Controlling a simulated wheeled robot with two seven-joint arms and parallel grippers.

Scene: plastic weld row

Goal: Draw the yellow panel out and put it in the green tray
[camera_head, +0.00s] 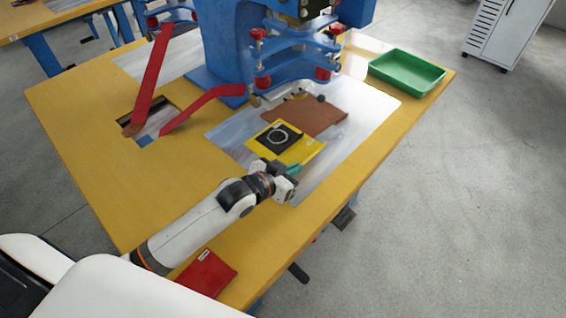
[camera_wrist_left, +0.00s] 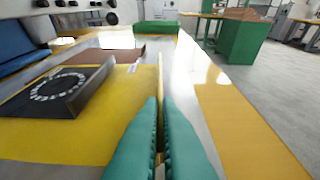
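The yellow panel (camera_head: 309,153) lies on the grey metal plate below the blue press, with a black piece bearing a white ring (camera_head: 279,138) on top. In the left wrist view the panel (camera_wrist_left: 110,140) has a thin raised edge along its right side. My left gripper (camera_head: 291,171) is at the panel's near right edge. Its teal fingers (camera_wrist_left: 161,125) are closed together with that thin yellow edge between them. The green tray (camera_head: 409,84) stands empty at the table's far right corner, and also shows far ahead in the wrist view (camera_wrist_left: 156,24). My right gripper is out of view.
A brown sheet (camera_head: 318,112) lies just behind the panel, under the blue press (camera_head: 237,50). Red levers (camera_head: 152,80) stand at the left. A red folder (camera_head: 208,274) lies at the near edge. The plate and table right of the panel are clear up to the tray.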

